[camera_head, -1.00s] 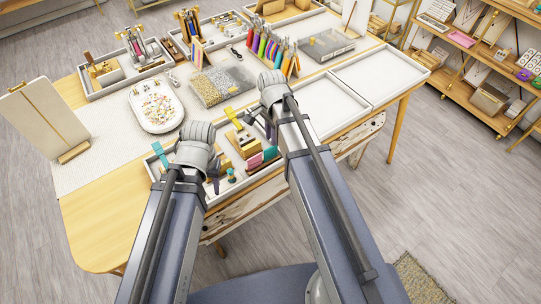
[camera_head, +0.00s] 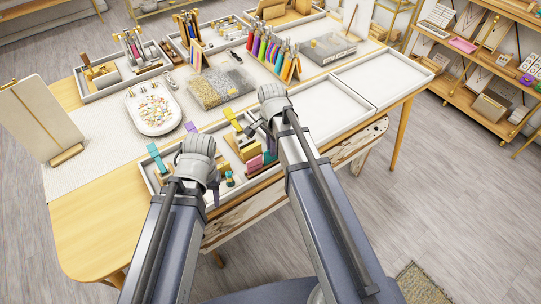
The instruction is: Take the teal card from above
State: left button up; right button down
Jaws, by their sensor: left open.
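A teal card (camera_head: 157,158) stands upright at the left end of the front tray (camera_head: 149,181), on the table's near edge. My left gripper (camera_head: 212,186) is just to the right of this card, apart from it and pointing down over the tray. It is open; its wrist hides most of its fingers and part of the tray. Smaller teal pieces show right of the wrist (camera_head: 230,178) and beside a pink piece (camera_head: 269,157). My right gripper (camera_head: 256,126) is over the tray's right part, near a yellow card (camera_head: 231,114); its finger opening is unclear.
A purple card (camera_head: 190,127) stands behind my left wrist. A white dish of colourful bits (camera_head: 131,108) and a bead tray (camera_head: 222,105) lie behind. Empty white trays (camera_head: 380,78) lie at right. A board on a stand (camera_head: 36,112) is at left.

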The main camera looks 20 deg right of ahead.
dwell(0.4)
jog(key=shift+r+p, duration=3.05)
